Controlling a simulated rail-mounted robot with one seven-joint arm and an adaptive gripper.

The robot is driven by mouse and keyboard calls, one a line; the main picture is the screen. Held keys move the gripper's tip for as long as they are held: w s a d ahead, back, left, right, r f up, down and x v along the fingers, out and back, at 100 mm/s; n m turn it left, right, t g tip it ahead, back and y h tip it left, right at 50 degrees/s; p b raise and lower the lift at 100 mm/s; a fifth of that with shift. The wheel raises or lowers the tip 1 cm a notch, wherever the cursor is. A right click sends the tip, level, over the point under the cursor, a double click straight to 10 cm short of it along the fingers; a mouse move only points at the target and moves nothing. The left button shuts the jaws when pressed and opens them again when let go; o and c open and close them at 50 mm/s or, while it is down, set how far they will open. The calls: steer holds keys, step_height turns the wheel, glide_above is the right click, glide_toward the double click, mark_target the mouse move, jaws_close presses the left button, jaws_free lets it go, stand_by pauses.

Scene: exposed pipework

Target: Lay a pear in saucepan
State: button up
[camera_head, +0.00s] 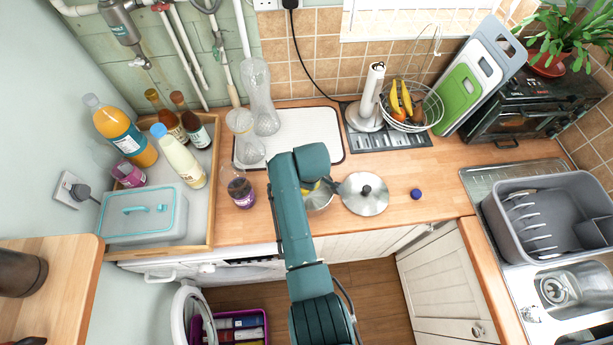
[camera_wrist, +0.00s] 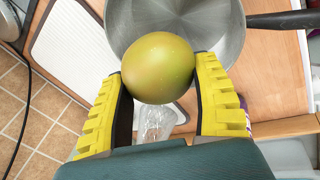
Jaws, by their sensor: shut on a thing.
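My gripper (camera_wrist: 160,88) has yellow ribbed fingers and is shut on a round green-brown pear (camera_wrist: 158,66) in the wrist view. The saucepan (camera_wrist: 228,45) is grey metal with a dark handle and lies behind the pear in that view; the pear overlaps part of its opening. I cannot tell the height of the pear over the pan. In the head view my arm covers much of the saucepan (camera_head: 318,201), and the pear is mostly hidden. A metal lid (camera_head: 364,194) with a black knob lies on the counter right of the pan.
A small blue item (camera_head: 416,194) lies right of the lid. A white tray (camera_head: 318,136) is behind the pan, and a dark-labelled jar (camera_head: 242,192) stands left. A wire fruit basket (camera_head: 420,118) holds bananas. A wooden tray (camera_head: 208,225) carries bottles and a grey box (camera_head: 145,215).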

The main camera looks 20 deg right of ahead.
steer(key=shift+f+b, duration=1.05)
steer(key=shift+f, duration=0.45)
steer(key=shift+f+b, duration=2.3)
steer(key=shift+f, duration=0.5)
stand_by(0.5)
stand_by(0.5)
steer(key=o, duration=1.2)
steer(key=shift+o, duration=0.2)
step_height(320, 180, up, 10)
steer(key=shift+r, duration=0.1)
